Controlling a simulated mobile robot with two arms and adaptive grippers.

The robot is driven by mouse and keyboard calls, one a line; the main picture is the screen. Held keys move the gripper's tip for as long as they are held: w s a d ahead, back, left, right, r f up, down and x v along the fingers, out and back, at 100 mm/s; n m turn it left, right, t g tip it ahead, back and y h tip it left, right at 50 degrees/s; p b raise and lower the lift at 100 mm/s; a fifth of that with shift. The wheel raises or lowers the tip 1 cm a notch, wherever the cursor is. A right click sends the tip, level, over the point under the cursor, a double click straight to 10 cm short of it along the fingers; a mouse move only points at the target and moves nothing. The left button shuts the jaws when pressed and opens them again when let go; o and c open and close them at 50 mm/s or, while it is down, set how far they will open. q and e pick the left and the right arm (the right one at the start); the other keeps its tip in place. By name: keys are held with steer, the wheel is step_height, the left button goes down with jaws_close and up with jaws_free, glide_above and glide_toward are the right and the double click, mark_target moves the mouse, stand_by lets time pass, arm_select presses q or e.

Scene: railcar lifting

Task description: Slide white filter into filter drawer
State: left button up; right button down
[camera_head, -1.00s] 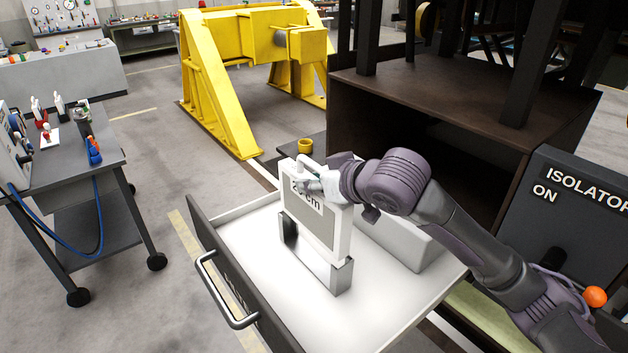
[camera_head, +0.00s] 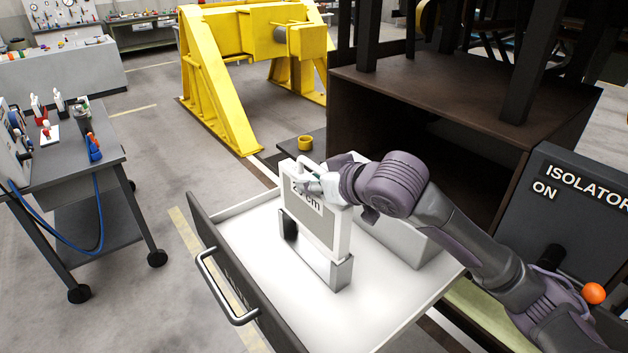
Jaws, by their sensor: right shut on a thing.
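The white filter (camera_head: 318,229) is a white-framed panel with a grey face and a partly covered label ending in "cm". The fingers hide part of the handle and label. My left gripper does not show.
A white block (camera_head: 400,240) sits in the drawer behind the filter. The dark cabinet (camera_head: 470,95) rises behind. An "ISOLATOR ON" box (camera_head: 580,200) with an orange knob stands at right. A tool cart (camera_head: 75,165) stands at left, with open floor between.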

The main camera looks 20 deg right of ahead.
mark_target(347, 223)
steer(key=shift+f+b, duration=1.9)
steer(key=shift+f, duration=2.3)
steer(key=c, duration=0.8)
jaws_free()
steer(key=shift+o, duration=0.2)
steer(key=shift+f, duration=0.1)
steer(key=shift+s, duration=0.1)
steer(key=v, duration=1.2)
